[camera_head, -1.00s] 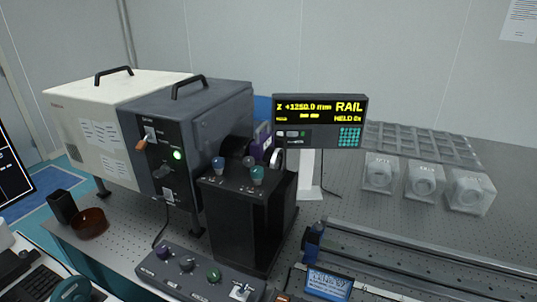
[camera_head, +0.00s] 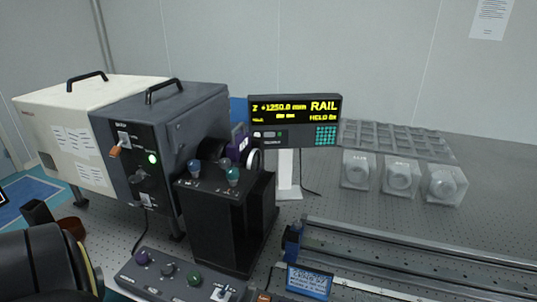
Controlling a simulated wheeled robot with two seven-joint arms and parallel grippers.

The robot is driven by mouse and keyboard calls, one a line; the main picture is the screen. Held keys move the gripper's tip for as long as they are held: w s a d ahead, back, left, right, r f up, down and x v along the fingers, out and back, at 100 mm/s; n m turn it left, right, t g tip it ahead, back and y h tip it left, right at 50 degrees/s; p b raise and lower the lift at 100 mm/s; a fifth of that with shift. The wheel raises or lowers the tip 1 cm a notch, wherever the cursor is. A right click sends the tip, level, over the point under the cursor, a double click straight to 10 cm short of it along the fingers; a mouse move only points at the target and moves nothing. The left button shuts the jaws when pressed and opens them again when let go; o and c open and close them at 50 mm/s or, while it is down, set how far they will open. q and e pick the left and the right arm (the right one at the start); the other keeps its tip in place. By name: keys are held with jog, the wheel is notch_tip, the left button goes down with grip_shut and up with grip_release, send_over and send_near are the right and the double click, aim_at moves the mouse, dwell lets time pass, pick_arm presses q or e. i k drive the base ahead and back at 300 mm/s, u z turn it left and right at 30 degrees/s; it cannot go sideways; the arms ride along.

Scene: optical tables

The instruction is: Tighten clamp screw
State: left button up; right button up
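No part that I can identify for certain as the clamp screw shows. A black box unit (camera_head: 222,225) stands in the middle of the table with a blue-grey knob (camera_head: 194,168) and a teal knob (camera_head: 233,176) on top. A metal rail (camera_head: 410,262) runs to the right edge, with a small blue part (camera_head: 292,240) at its left end. A dark rounded part of my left arm fills the lower left corner. Neither gripper's fingers are in the view.
A cream and dark grey instrument (camera_head: 160,150) stands at the left. A control box with knobs (camera_head: 180,275) lies in front. A display reading RAIL (camera_head: 295,121) stands behind. Clear cases (camera_head: 398,177) and a grey tray (camera_head: 400,141) sit at the back right. A small blue screen (camera_head: 309,282) is at the front.

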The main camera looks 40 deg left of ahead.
aim_at(224, 163)
jog(key=k, duration=0.9)
jog(key=u, duration=0.95)
jog(key=i, duration=0.4)
jog(key=z, duration=0.05)
